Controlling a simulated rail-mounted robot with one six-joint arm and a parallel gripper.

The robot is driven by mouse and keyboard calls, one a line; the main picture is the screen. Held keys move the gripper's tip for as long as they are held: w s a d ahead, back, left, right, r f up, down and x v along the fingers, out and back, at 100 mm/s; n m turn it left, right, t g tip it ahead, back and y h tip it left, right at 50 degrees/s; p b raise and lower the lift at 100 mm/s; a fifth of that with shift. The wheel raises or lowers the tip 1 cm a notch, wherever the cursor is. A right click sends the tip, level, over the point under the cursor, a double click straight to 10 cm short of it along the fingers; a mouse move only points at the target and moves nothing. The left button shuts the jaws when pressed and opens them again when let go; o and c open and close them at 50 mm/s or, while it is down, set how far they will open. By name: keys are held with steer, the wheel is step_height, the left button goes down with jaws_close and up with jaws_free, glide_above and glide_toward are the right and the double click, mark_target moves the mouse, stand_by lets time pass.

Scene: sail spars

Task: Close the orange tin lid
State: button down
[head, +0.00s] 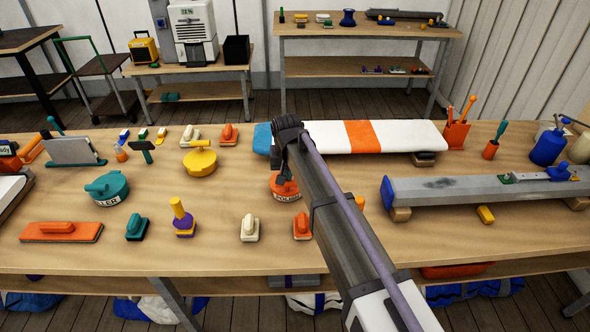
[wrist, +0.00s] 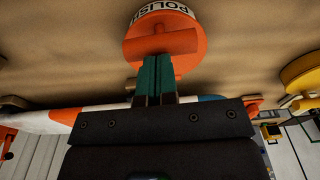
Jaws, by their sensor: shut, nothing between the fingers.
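The round orange tin (head: 284,194) stands on the workbench in the middle of the head view, with a white label reading "POLISH". In the wrist view the orange tin (wrist: 180,28) is at the top, with a raised orange bar across its round top. My gripper (wrist: 154,62) has teal fingers shut together, with nothing between them. Its tips overlap the near edge of the tin's top by the bar; I cannot tell whether they touch. In the head view my arm hides part of the tin. How tightly the lid sits cannot be told.
A teal tin (head: 107,188) and a yellow tin (head: 200,161) stand to the left. A white and orange padded board (head: 400,135) lies behind my arm. A grey spar (head: 480,188) lies to the right. Small sanding blocks (head: 249,228) stand in front.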

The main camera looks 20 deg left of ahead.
steer(key=shift+a+r, duration=0.15)
steer(key=shift+r, duration=0.05)
step_height(320, 180, up, 13)
steer(key=p, duration=1.3)
steer(key=shift+w+f, duration=0.1)
steer(key=s+d+f+m+b, duration=0.1)
steer(key=s+d, duration=0.4)
steer(key=d, duration=1)
steer(key=s+d+f+m+b, duration=0.2)
steer(key=s+d+f+b, duration=0.2)
steer(key=d, duration=1.1)
steer(key=s+d+f+m+g+b, duration=0.1)
steer(key=s+d, duration=0.6)
steer(key=d, duration=0.8)
steer(key=shift+s+d+f+m+b, duration=0.15)
steer(key=shift+d+f+m+b, duration=0.25)
steer(key=shift+f+b, duration=0.35)
